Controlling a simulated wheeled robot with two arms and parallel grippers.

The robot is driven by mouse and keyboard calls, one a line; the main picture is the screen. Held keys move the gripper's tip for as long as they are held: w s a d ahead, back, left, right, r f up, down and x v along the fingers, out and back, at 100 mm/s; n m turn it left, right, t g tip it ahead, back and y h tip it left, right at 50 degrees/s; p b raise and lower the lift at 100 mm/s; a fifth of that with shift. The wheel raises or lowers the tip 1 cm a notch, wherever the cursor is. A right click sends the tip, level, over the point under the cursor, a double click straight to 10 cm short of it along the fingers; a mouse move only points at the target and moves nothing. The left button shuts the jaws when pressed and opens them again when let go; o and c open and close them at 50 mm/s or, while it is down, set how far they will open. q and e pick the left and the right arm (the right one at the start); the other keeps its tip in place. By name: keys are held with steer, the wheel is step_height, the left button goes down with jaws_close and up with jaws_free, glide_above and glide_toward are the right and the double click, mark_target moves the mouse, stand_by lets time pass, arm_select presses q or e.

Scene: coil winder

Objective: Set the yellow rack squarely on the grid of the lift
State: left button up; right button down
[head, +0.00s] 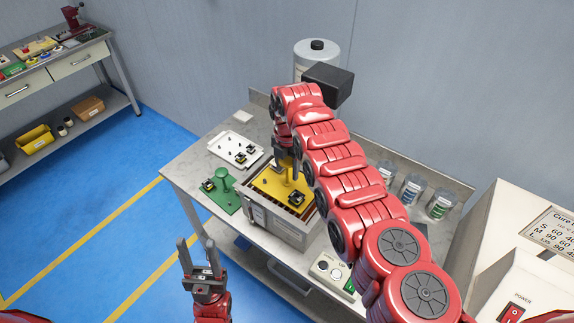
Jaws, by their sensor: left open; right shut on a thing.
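Whether the rack touches the grid cannot be told. My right gripper (287,166) is at the rack's upper side, shut on it; its fingertips are partly hidden by my red arm, which also covers the rack's right end. My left gripper (194,256) is open and empty, fingers up, in front of the table.
A green rack with a post (226,197) and a white tray with small parts (236,146) stand left of the tank. Several jars (411,188) stand at right. A control box (329,269) is at the front. A cure oven (520,260) is far right.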

steer(key=shift+w, duration=0.15)
stand_by(0.5)
steer(key=shift+b, duration=0.65)
stand_by(0.6)
steer(key=shift+f+b, duration=0.95)
steer(key=shift+c, duration=0.4)
jaws_free()
